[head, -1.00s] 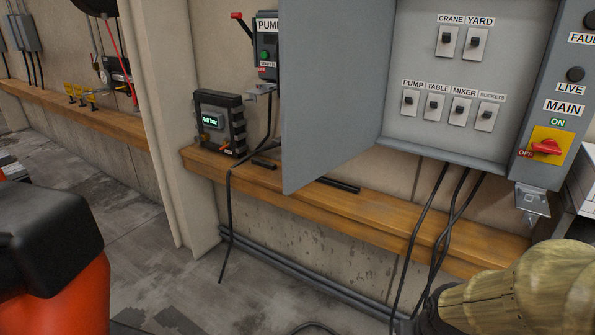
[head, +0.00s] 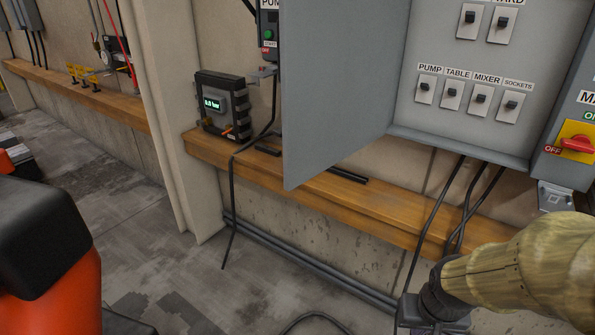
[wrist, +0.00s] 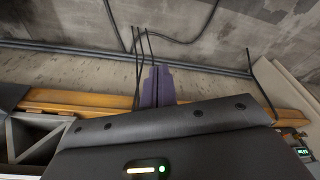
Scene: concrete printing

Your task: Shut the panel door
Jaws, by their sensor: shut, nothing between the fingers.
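The panel door (head: 340,85) is a flat grey sheet standing open, out from the left side of the grey electrical panel (head: 400,110). The panel's switches, labelled PUMP, TABLE, MIXER and SOCKETS, are exposed. In the head view my arm enters at lower right, below the panel; my gripper's fingertips cannot be made out there. In the wrist view my gripper (wrist: 158,85) shows as purple-grey fingers close together, shut and empty, in front of the wooden ledge. The door cannot be made out in the wrist view.
A wooden ledge (head: 370,210) runs along the wall under the panel, with a pressure display box (head: 222,105) at its left. Black cables (head: 465,205) hang from the panel. A red-handled main switch (head: 577,143) is at right.

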